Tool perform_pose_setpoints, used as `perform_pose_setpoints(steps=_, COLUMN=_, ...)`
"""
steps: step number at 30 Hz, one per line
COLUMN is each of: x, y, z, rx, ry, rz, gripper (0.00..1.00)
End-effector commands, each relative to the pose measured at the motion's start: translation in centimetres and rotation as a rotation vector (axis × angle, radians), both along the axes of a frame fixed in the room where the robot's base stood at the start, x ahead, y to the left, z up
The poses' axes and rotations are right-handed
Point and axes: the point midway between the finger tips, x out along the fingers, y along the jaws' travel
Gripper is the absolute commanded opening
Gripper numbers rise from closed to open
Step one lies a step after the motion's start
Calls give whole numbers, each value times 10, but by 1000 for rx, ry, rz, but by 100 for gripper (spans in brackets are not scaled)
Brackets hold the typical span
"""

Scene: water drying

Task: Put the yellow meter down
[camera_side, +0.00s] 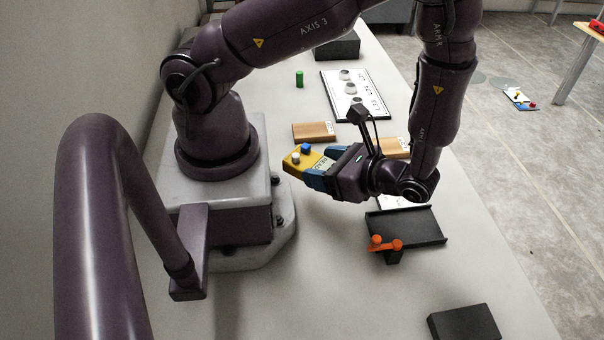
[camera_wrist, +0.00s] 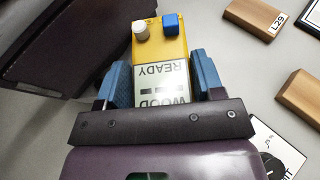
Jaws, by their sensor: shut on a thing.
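The yellow meter (camera_side: 296,163) has a white knob, a blue knob and a display. In the wrist view the yellow meter (camera_wrist: 160,47) shows its screen reading "READY" and "WOOD", upside down. My gripper (camera_side: 318,172) is shut on it, with a blue finger on each side, and holds it sideways in front of my wrist. In the wrist view my gripper (camera_wrist: 163,82) covers the meter's near end. The meter appears to be above the table; the exact gap cannot be told.
Wooden blocks (camera_side: 314,132) (camera_wrist: 256,18) lie behind the meter. A white board with round pieces (camera_side: 367,108) and a green cylinder (camera_side: 299,79) are farther back. A black tray (camera_side: 425,226) with an orange-handled item (camera_side: 385,244) is at front right.

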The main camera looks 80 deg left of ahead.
Motion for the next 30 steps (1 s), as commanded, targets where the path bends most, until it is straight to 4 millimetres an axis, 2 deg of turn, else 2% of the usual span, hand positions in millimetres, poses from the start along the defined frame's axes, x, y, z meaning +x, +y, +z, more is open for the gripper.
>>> perform_pose_setpoints(steps=3, x=-3, y=22, z=1, rx=12, ry=10, rz=-297, gripper=26)
perform_pose_setpoints(steps=6, x=-3, y=35, z=2, rx=13, ry=12, rz=-496, gripper=26)
perform_pose_setpoints(steps=12, x=-1, y=45, z=2, rx=1, ry=14, rz=-740, gripper=26)
perform_pose_setpoints(steps=17, x=1, y=47, z=-4, rx=-7, ry=16, rz=-810, gripper=26)
perform_pose_setpoints(steps=30, x=1, y=47, z=-54, rx=-9, ry=16, rz=-815, gripper=26)
